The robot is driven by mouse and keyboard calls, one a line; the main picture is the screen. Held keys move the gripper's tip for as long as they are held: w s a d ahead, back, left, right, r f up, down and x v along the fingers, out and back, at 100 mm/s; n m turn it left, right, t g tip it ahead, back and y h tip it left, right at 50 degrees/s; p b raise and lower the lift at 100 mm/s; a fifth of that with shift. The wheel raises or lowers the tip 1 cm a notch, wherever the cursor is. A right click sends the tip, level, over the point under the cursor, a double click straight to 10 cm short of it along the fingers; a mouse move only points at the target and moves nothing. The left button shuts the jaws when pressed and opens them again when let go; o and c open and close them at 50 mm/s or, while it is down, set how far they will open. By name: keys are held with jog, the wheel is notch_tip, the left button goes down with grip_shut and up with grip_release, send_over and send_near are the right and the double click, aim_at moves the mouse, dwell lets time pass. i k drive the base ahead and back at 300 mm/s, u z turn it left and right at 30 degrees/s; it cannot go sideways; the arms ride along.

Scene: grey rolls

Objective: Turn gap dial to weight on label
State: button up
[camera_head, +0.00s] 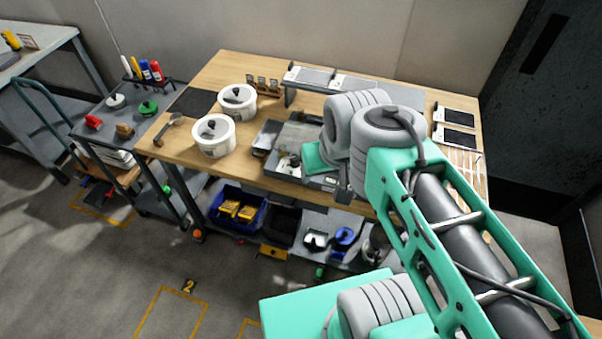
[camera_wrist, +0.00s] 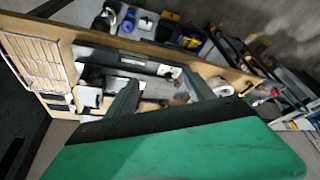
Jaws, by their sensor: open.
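A low grey machine (camera_head: 303,176) sits on the wooden bench, partly hidden behind my arm. A small pale round part with a dark spot (camera_head: 290,163) shows at its left front; I cannot tell whether it is the gap dial, and no setting can be read. The machine also shows in the wrist view as a grey body (camera_wrist: 125,58) beyond my fingers. In the head view my arm mostly hides the gripper. No weight label is legible.
Two white lidded tubs (camera_head: 214,135) and a scoop (camera_head: 170,128) stand left of the machine. Dark-and-white panels (camera_head: 455,127) and a wire rack (camera_head: 462,160) lie right.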

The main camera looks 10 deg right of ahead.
aim_at(295, 163)
jog(key=u, duration=1)
jog(key=i, duration=0.75)
jog(key=u, duration=0.65)
